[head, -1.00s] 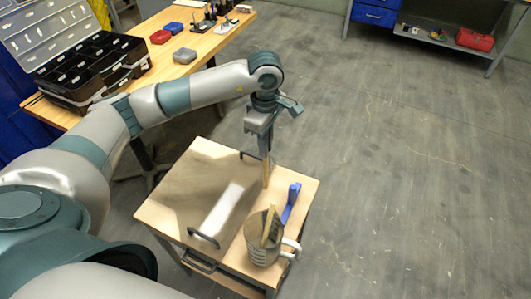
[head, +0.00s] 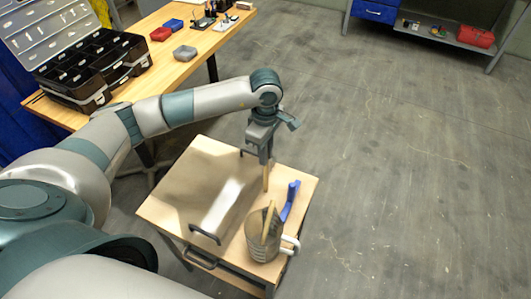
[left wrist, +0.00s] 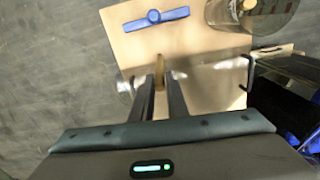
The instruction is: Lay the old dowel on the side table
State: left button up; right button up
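The side table (head: 296,170) has a light wooden top and stands in the middle of the head view. My left gripper (head: 264,160) is over its far right part, pointing down. A thin wooden dowel (head: 266,180) stands upright between its fingertips; the dowel (left wrist: 161,68) also shows between the two dark fingers (left wrist: 160,80) in the left wrist view. I cannot tell whether its lower end touches the table top. A second wooden stick (head: 268,219) leans in a clear jug (head: 257,246) near the front right. My right gripper is not in view.
A blue tool (head: 290,202) lies beside the jug on the side table. A glossy panel with black handles (head: 205,236) covers the left part. A workbench (head: 193,42) with an open black case (head: 92,72) stands behind.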

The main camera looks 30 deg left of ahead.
pick_arm(q)
jog(key=shift+o, duration=1.1)
jog(key=shift+r, duration=0.1)
jog(key=shift+r, duration=0.25)
notch_tip(320, 180, up, 12)
jog(key=b, duration=0.4)
jog(key=shift+a+f, duration=0.1)
jog(key=shift+f, duration=0.1)
